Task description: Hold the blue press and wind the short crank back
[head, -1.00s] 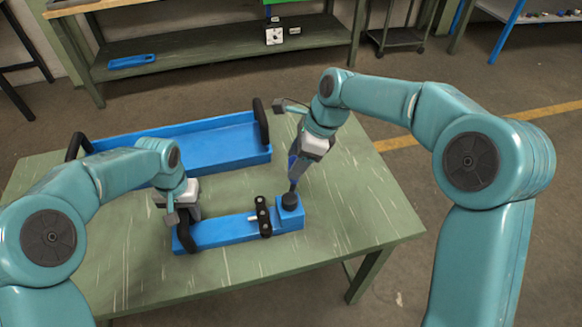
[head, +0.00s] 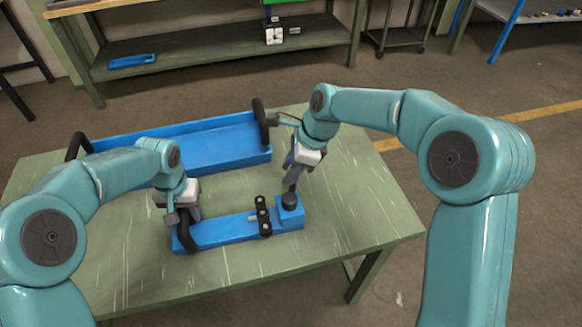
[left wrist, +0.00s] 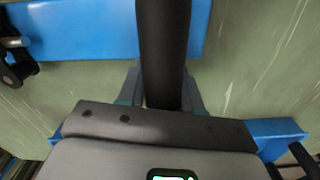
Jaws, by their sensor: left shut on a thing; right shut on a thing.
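The blue press (head: 220,231) is a long low blue bar on the green table, with a raised blue block (head: 291,216) at its right end. My left gripper (head: 187,218) is shut on the black handle (head: 186,238) at its left end; in the left wrist view the handle (left wrist: 163,45) runs between the fingers. A black lobed piece (head: 263,217) stands on the bar near the block. My right gripper (head: 290,191) is shut on the black knob (head: 289,201) atop the block. Whether this knob belongs to the short crank, I cannot tell.
A blue tray (head: 215,172) with black end handles lies behind the press on the green table (head: 350,230). The table's right and front parts are clear. A green shelf bench (head: 220,62) stands behind, across the floor.

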